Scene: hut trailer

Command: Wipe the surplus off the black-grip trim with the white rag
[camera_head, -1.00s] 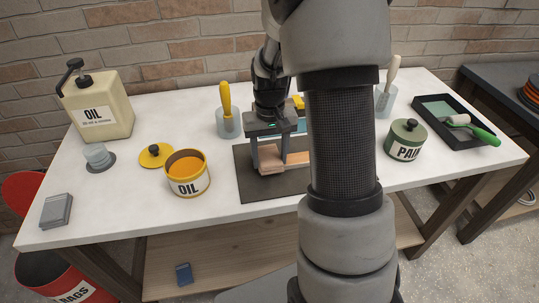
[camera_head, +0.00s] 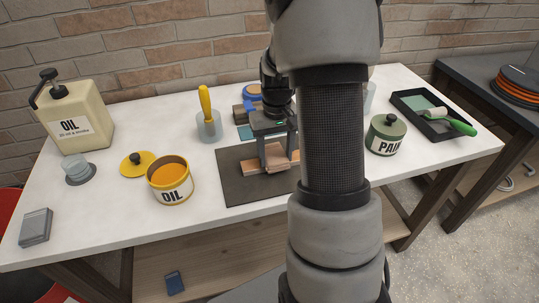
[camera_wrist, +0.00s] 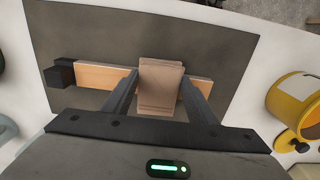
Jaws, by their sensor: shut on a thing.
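The trim (camera_wrist: 105,77) is a flat, light wooden strip lying on a dark mat (camera_wrist: 90,30). Its black grip (camera_wrist: 60,73) is at the left end in the wrist view. My gripper (camera_wrist: 160,95) is shut on a folded, pale brownish pad (camera_wrist: 160,84), apparently the white rag. The rag lies across the middle of the trim and hides part of it; I cannot tell how firmly it presses. In the head view, my gripper (camera_head: 277,162) is over the trim (camera_head: 252,171) on the mat (camera_head: 240,190). My arm hides the grip there.
An open oil tin (camera_head: 170,190), its yellow lid (camera_head: 138,164) and an oil can (camera_head: 75,115) stand left. A cup with a yellow-handled brush (camera_head: 208,130) is behind the mat. A paint pot (camera_head: 386,140) and roller tray (camera_head: 415,103) are right.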

